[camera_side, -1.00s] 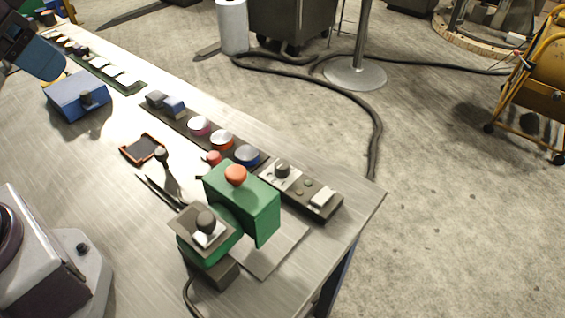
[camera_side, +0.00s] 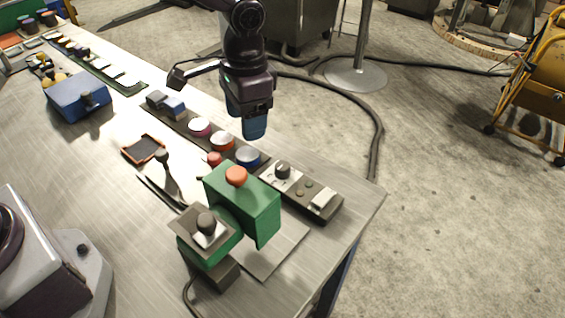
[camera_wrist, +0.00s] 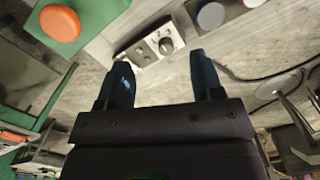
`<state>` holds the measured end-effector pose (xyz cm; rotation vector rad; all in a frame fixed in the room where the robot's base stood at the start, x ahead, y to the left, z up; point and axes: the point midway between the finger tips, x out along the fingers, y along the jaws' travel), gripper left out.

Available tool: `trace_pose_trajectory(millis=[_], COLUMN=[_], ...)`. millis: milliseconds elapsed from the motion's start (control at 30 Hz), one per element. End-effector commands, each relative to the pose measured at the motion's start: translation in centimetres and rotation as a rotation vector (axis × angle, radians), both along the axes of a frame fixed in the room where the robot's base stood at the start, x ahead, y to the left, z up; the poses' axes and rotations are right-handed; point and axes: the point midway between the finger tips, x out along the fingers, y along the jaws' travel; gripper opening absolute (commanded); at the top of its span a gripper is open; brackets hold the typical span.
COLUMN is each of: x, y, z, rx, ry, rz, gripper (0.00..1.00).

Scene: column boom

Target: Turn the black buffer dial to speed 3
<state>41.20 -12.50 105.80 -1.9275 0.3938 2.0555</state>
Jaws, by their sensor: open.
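A dark dial (camera_side: 282,169) sits on a pale plate in the small control panel (camera_side: 322,199) near the bench's right end. Another dark knob (camera_side: 206,222) sits on a green box at the front; I cannot tell for certain which one is the buffer dial. My gripper (camera_side: 254,125) is open and empty, pointing down above the far edge of the bench, up and left of the panel dial. In the wrist view my gripper (camera_wrist: 162,76) has its fingers apart, touching nothing.
A green box with an orange button (camera_side: 236,175) stands in front of the panel. A thin upright lever (camera_side: 164,165) stands nearby.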

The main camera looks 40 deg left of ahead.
Motion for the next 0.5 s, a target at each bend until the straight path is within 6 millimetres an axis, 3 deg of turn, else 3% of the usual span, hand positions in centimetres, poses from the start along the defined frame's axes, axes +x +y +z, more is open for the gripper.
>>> trace_pose_trajectory(millis=[33, 133, 300, 500], x=[1.1, 3.1, 6.1, 6.2], y=[-1.0, -2.4, -3.1, -2.8], z=[-1.6, -3.3, -2.3, -3.7], rx=[-0.012, -0.031, -0.039, -0.026], ry=[0.015, 0.014, -0.053, -0.055], rz=[-0.01, -0.014, -0.001, 0.013], gripper=[0.61, 0.61, 0.61, 0.61])
